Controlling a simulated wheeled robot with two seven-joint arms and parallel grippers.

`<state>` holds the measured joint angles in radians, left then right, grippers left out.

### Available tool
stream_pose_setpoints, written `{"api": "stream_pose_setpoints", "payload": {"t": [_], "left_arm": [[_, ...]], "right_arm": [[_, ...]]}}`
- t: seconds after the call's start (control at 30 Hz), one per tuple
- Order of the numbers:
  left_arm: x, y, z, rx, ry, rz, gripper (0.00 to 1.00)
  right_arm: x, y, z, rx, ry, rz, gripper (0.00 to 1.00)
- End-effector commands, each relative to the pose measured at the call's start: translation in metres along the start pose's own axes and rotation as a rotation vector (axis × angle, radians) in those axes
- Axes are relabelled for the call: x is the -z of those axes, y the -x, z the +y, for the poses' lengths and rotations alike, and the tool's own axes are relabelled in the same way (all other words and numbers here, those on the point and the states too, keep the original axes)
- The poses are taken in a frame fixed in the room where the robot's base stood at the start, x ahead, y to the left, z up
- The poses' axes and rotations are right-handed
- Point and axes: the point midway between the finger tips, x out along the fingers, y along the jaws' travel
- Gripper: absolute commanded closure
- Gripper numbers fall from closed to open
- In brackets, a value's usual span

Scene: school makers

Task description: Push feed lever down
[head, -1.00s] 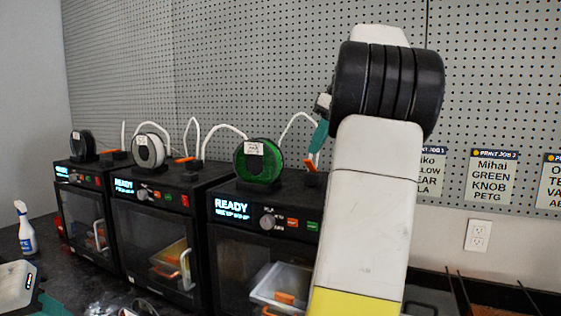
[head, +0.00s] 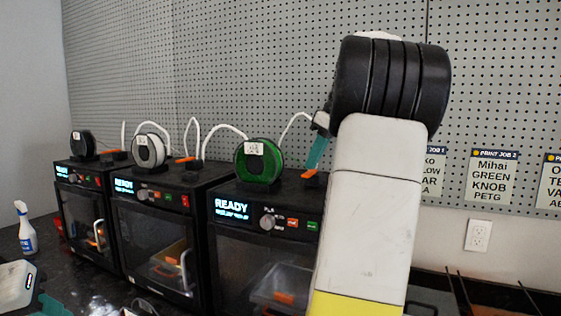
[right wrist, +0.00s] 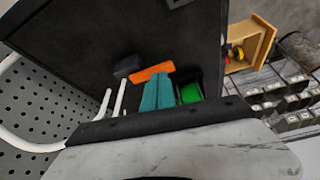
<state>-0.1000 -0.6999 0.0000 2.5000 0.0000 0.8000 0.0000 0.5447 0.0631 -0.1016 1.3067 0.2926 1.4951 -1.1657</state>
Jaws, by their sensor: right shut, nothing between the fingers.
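In the right wrist view the orange lever (right wrist: 152,72) lies across the tips of the shut teal fingers (right wrist: 157,88). My right arm hides the right side of this printer. Part of my left gripper (head: 52,306) shows at the lower left corner; its jaws are unclear.
Two similar printers (head: 153,236) (head: 84,212) stand to the left, with a white spool (head: 149,151) and a dark spool. White tubes arch above the printers. A pegboard wall (head: 250,70) stands close behind. A spray bottle (head: 27,230) stands at far left.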

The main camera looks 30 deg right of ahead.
Motion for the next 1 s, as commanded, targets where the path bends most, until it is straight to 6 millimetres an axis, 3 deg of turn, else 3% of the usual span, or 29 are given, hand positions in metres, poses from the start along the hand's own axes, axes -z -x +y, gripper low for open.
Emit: {"api": "stream_pose_setpoints", "payload": {"t": [0.37, 0.73, 1.0], "left_arm": [[0.0, 0.0, 0.0, 0.0, 0.0, 0.0, 0.58], [0.0, 0.0, 0.0, 0.0, 0.0, 0.0, 0.58], [0.0, 0.0, 0.0, 0.0, 0.0, 0.0, 0.58]], "right_arm": [[-0.023, 0.023, 0.0, -0.002, -0.003, -0.001, 1.0], [-0.023, 0.029, 0.001, -0.002, -0.001, -0.001, 1.0], [-0.023, 0.073, 0.001, -0.004, -0.001, 0.0, 1.0]]}}
